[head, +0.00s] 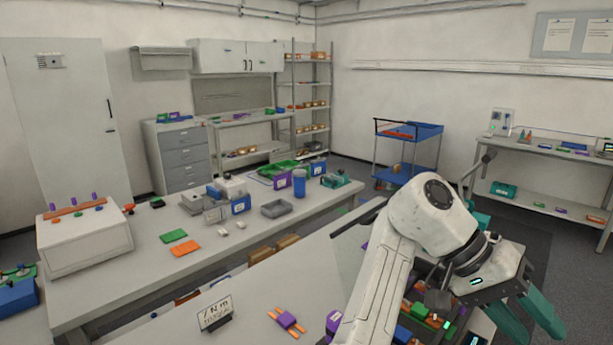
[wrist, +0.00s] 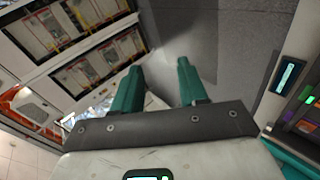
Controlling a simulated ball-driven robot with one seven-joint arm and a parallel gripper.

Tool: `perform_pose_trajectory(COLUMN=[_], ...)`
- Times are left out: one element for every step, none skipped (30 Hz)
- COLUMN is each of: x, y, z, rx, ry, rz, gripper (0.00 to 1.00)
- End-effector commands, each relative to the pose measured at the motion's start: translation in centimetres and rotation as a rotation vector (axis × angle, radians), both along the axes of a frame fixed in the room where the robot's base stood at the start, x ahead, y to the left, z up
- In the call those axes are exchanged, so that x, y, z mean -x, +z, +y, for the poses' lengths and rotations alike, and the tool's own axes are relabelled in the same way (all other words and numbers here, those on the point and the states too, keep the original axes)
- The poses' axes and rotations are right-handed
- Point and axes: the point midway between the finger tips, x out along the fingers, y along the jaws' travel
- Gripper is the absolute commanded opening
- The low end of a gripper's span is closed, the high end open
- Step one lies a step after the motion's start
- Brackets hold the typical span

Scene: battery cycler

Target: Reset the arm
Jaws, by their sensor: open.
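My arm, white with a dark joint cap, reaches in from the bottom of the head view and bends at the right. My gripper (head: 535,315) has teal fingers and hangs at the lower right, past the near bench's right part. In the wrist view my gripper (wrist: 160,80) shows two teal fingers spread apart with nothing between them. Grey floor and a white cabinet front with panels (wrist: 65,45) lie beyond the fingers.
The near bench (head: 255,310) holds a small sign (head: 215,313), a purple and orange part (head: 287,320) and several coloured pieces by my arm. A long bench behind holds a white box (head: 83,238) and a blue cup (head: 299,182). A blue cart (head: 408,140) stands on open floor.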

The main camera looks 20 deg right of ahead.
Motion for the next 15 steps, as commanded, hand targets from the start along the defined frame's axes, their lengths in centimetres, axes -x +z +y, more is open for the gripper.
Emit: perform_pose_trajectory(x=[0.4,0.5,0.7,0.9,1.1,1.4,1.6,1.8,2.1,2.3,2.5,2.7,2.8,3.0,3.1], y=[-0.8,-1.2,-1.9,-2.4,-3.0,-3.8,-4.6,-5.3,-6.3,-7.0,-7.8,-8.8,-9.6,-10.4,-11.5], z=[-0.7,-1.1,-1.6,-2.1,-2.6,-3.3,-3.9,-4.5,-5.3,-5.8,-6.3,-6.9,-7.3,-7.7,-8.1], rx=[0.015,0.022,0.031,0.038,0.047,0.058,0.065,0.074,0.082,0.09,0.093,0.096,0.095,0.094,0.088], ry=[0.006,0.014,0.026,0.035,0.046,0.066,0.083,0.103,0.135,0.161,0.187,0.224,0.253,0.284,0.326], rz=[-0.013,-0.024,-0.039,-0.051,-0.064,-0.083,-0.098,-0.113,-0.133,-0.148,-0.164,-0.182,-0.194,-0.207,-0.222], gripper=[0.43,0.43,0.43,0.43,0.43,0.43,0.43,0.43,0.43,0.43,0.43,0.43,0.43,0.43,0.43])
